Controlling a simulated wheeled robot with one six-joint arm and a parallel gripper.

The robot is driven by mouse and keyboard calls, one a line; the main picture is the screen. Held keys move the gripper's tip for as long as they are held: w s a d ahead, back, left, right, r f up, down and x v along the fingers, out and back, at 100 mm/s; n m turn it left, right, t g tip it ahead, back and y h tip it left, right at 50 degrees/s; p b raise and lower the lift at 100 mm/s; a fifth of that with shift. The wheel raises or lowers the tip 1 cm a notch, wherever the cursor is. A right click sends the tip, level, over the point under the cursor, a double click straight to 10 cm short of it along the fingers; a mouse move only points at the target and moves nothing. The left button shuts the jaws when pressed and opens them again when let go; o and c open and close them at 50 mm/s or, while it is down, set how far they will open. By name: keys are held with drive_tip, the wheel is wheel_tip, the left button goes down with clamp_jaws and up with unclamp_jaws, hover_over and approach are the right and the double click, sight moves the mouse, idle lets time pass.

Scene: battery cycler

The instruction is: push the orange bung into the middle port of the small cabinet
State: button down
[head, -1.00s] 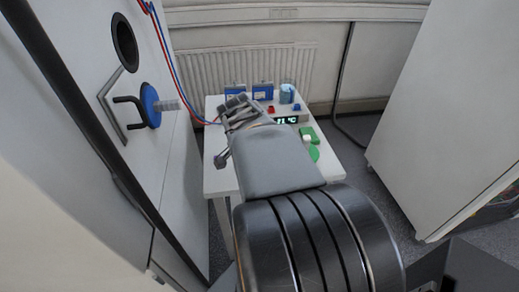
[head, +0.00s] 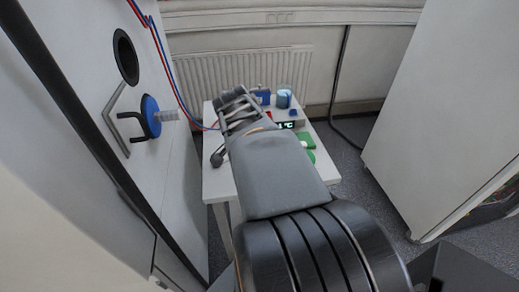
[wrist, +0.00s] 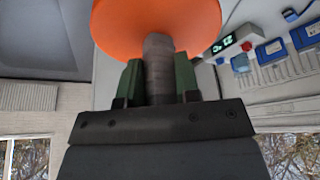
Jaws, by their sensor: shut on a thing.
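The orange bung (wrist: 150,25) fills the top of the wrist view as a wide round disc with a grey stem. My gripper (wrist: 159,82) is shut on that stem, with a green-padded finger on each side. The bung is cut off by the frame's top edge. In the head view, my arm hides the bung and fingertips. A white cabinet stands at the left of the head view. Which cabinet or port is the task's one is unclear.
A white table (head: 217,184) stands under my arm. On it are a lit display (head: 287,125), a blue cup (head: 284,97), blue boxes and green items. Red and blue hoses (head: 163,52) hang beside the left cabinet. Another white cabinet (head: 437,110) stands at the right.

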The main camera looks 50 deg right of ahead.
drive_tip(key=shift+s+d+m+t+y, duration=0.3)
drive_tip(key=shift+t, duration=0.4)
drive_tip(key=shift+s+d+t+p, duration=0.1)
drive_tip(key=shift+d+t+p, duration=0.25)
drive_tip(key=shift+t+p, duration=0.05)
drive_tip(key=w+t, duration=0.1)
drive_tip(key=w, duration=0.1)
drive_tip(key=w+r+m+t+p, duration=0.1)
drive_tip(key=w+t, duration=0.1)
drive_tip(key=w+a+t+y, duration=0.1)
drive_tip(key=w, duration=0.1)
drive_tip(key=shift+w+r+m+t+p, duration=0.2)
drive_tip(key=shift+r+m+t+p, duration=0.1)
drive_tip(key=shift+r+t+p, duration=0.1)
drive_tip(key=w+r+n+t+y, duration=0.2)
drive_tip(key=w+r+y, duration=0.3)
drive_tip(key=r, duration=0.5)
drive_tip(key=w+r+n+t+y+p, duration=0.1)
drive_tip(key=w+r+n+t+y, duration=0.1)
drive_tip(key=w+r+t+y, duration=0.3)
drive_tip(key=w+a+r, duration=0.1)
drive_tip(key=w+r, duration=0.2)
drive_tip(key=r, duration=0.2)
drive_tip(key=shift+w+n+t+y, duration=0.3)
drive_tip(key=shift+w+n+y, duration=0.05)
drive_tip(key=shift+n+y, duration=0.05)
